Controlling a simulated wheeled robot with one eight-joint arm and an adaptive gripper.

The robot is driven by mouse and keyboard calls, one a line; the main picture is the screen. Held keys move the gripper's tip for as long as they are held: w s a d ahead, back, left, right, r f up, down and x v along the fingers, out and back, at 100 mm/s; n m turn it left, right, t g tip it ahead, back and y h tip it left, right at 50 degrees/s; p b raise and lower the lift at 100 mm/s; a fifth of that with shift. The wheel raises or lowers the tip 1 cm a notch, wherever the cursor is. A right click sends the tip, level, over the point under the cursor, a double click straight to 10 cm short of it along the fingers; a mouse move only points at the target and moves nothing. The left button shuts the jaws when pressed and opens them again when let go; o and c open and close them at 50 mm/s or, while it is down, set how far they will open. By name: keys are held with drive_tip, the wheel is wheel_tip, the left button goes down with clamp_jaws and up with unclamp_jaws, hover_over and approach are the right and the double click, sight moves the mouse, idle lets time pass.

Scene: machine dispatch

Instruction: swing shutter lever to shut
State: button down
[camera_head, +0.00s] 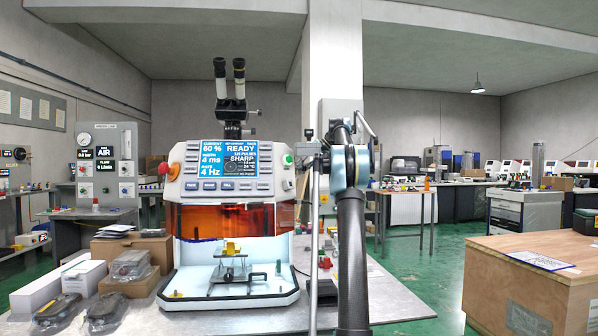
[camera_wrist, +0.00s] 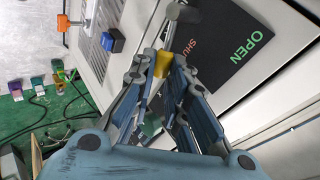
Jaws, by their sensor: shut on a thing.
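The shutter lever (camera_wrist: 171,38) shows in the wrist view as a grey arm running down from a round grey hub to a yellow grip. My gripper (camera_wrist: 160,70) is shut on the yellow grip, with a finger on each side of it. A dark label plate (camera_wrist: 232,42) on the machine's side panel carries a green OPEN and a red SHUT, the latter partly hidden by my finger. The lever lies beside the SHUT end. In the head view the machine (camera_head: 230,180) shows a READY screen; my arm stands at its right side and hides the lever.
The machine stands on a grey bench (camera_head: 385,298). Boxes (camera_head: 90,280) and dark handheld devices (camera_head: 106,312) lie left of it. A wooden crate (camera_head: 535,275) stands at the right. A blue block (camera_wrist: 113,40) projects from the panel in the wrist view.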

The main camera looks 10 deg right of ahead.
drive_tip(key=shift+w+f+m+g, duration=0.3)
drive_tip(key=shift+f+g, duration=0.1)
drive_tip(key=shift+g, duration=0.2)
idle(0.3)
drive_tip(key=c, duration=1.6)
unclamp_jaws()
drive_tip(key=shift+f, duration=0.1)
drive_tip(key=shift+o, duration=0.2)
drive_tip(key=shift+d, duration=0.1)
drive_tip(key=s+d+r, duration=0.2)
drive_tip(key=d, duration=1.2)
